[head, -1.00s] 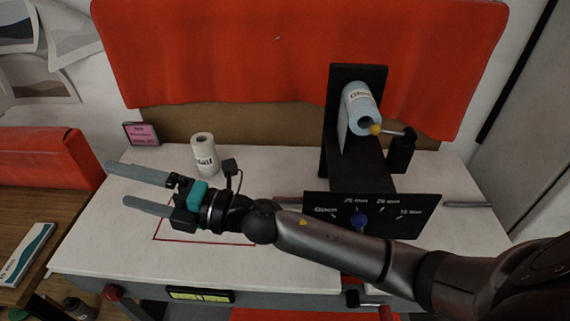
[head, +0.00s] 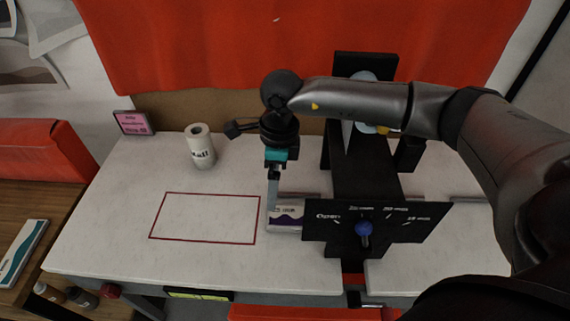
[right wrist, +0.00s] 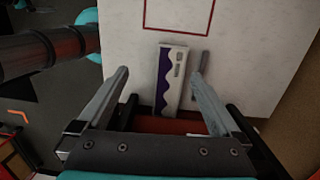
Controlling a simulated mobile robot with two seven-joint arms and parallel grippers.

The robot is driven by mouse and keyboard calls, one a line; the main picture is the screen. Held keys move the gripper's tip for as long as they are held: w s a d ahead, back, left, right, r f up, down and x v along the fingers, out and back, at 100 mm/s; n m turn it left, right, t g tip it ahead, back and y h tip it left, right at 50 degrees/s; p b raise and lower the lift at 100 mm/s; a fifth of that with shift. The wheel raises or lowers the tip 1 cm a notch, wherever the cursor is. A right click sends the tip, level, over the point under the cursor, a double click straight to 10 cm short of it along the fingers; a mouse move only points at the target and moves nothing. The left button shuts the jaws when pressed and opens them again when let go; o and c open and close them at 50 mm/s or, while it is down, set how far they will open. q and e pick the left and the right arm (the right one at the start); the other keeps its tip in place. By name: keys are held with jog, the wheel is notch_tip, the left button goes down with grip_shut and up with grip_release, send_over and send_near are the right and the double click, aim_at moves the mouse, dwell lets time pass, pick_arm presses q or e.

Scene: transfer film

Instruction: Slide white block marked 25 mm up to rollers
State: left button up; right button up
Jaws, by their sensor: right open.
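A white block with a purple wavy band (head: 287,214) lies on the white table, against the left side of the black roller stand (head: 365,170). Its mark is too small to read. My right gripper (head: 271,207) points down at the block's left end; only one finger shows clearly in the head view. In the right wrist view the gripper (right wrist: 160,72) is open, with the block (right wrist: 167,85) between and beyond its fingers. I cannot tell whether a finger touches it. The rollers are mostly hidden behind my right arm. My left gripper is not in view.
A red outlined rectangle (head: 205,193) on the table is empty. A white roll (head: 201,147) and a pink sign (head: 133,123) stand behind it. The dial plate (head: 375,220) with a blue knob (head: 364,229) fronts the stand. An orange-red cloth (head: 290,45) hangs behind.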

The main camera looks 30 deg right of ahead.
jog(key=d, duration=0.2)
jog(key=d+h, duration=0.1)
jog(key=shift+w+r, duration=0.3)
jog(key=shift+f, duration=0.1)
send_near(286, 215)
notch_tip(286, 215, down, 8)
jog(key=shift+a+f, duration=0.2)
jog(key=shift+f, duration=0.05)
jog(key=c, duration=1.2)
jog(key=shift+d, duration=0.15)
